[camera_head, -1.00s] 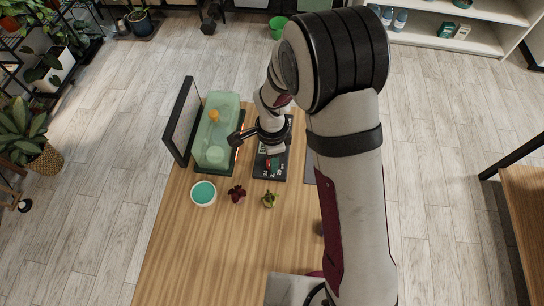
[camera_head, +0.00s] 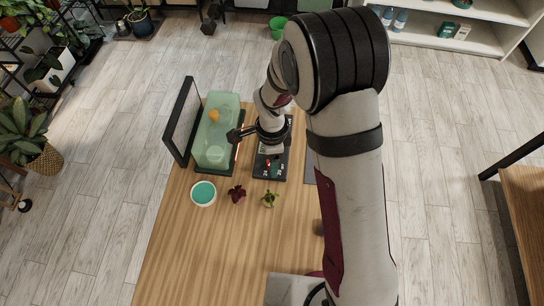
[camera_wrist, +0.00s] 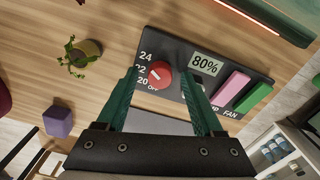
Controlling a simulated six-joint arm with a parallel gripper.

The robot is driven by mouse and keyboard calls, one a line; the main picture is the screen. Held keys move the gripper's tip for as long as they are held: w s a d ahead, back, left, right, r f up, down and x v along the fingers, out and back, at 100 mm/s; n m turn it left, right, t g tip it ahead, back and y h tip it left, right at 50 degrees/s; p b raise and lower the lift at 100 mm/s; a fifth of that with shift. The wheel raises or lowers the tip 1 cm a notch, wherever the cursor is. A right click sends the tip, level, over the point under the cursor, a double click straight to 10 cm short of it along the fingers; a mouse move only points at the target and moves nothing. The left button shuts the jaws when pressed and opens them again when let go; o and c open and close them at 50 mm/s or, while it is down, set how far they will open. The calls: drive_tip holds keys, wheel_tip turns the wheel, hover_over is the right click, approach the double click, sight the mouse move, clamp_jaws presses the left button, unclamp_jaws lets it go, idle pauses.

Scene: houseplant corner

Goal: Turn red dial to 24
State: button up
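The red dial (camera_wrist: 160,74) sits on a dark control panel (camera_wrist: 178,52) marked 24, 22, 20 and OFF. A small white mark shows on the dial's left side; which number it points to is hard to tell. My gripper (camera_wrist: 160,79) is open, its green fingers apart with the dial between their tips in the wrist view. Whether a finger touches the dial is unclear. In the head view the panel (camera_head: 263,173) lies on the wooden table under my gripper, and the dial (camera_head: 268,162) is small there.
The panel also carries an 80% display (camera_wrist: 205,63), a pink switch (camera_wrist: 231,89) and a green switch (camera_wrist: 254,98). A green tank (camera_head: 216,130) stands left of the panel. A white bowl (camera_head: 203,193) and small plants (camera_head: 270,199) lie in front. The near table is largely clear.

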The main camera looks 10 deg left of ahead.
wheel_tip(320, 180, up, 16)
idle(0.5)
drive_tip(key=shift+f, duration=0.1)
drive_tip(key=s+d+r+n+y, duration=0.1)
drive_tip(key=s+d+n, duration=0.3)
drive_tip(key=s, duration=0.6)
drive_tip(key=s+d+r+n, duration=0.2)
drive_tip(key=s+d+n, duration=0.3)
drive_tip(key=s, duration=0.5)
drive_tip(key=shift+s+d+r+y, duration=0.2)
drive_tip(key=shift+d+r+y, duration=0.15)
drive_tip(key=shift+d, duration=0.8)
